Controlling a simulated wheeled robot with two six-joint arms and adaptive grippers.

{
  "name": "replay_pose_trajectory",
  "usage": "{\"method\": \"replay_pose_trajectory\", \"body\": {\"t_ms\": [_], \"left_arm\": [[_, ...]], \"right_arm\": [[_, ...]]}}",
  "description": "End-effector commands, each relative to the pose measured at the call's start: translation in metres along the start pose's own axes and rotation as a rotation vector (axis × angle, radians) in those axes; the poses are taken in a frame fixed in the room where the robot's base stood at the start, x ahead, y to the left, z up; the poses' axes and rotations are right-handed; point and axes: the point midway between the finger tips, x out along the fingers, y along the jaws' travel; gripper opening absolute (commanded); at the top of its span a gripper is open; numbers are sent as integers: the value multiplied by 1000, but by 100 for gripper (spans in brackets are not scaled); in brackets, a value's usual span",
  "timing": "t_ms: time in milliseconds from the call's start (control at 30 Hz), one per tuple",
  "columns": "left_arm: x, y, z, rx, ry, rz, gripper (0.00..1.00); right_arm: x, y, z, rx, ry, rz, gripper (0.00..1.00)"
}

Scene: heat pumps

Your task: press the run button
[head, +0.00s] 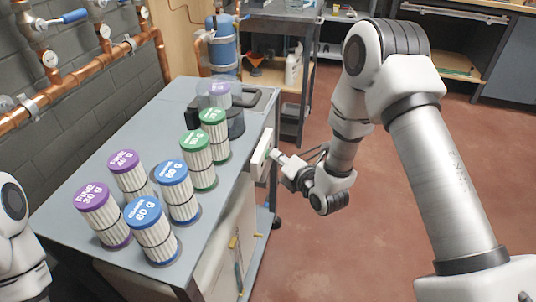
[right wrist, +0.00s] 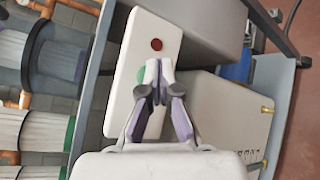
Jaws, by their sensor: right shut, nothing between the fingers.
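A white control box (head: 261,148) is on the right side of the bench. In the right wrist view, the box's face (right wrist: 120,108) carries a red button (right wrist: 156,44) and a green button (right wrist: 141,75). The green one is partly hidden behind my fingertips. I read no label on either. My right gripper (head: 277,157) is shut and empty, its tips pointing at the box. In the right wrist view, the shut fingertips (right wrist: 158,72) overlap the green button's right side. I cannot tell whether they touch it. My left gripper is out of view.
Several labelled filter cartridges with purple, blue and green caps, such as a blue one (head: 150,230), stand on the grey bench (head: 70,200). A dark device (head: 236,124) holds a purple-capped cartridge (head: 220,95). Copper pipes (head: 75,95) line the wall. The floor (head: 340,245) right of the bench is clear.

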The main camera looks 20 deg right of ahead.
Motion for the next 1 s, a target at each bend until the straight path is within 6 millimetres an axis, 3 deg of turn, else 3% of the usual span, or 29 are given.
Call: {"method": "replay_pose_trajectory", "body": {"t_ms": [733,1000], "left_arm": [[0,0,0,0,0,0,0],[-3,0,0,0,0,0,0]], "right_arm": [[4,3,-3,-1,1,0,0],[-4,-3,4,1,0,-1,0]]}}
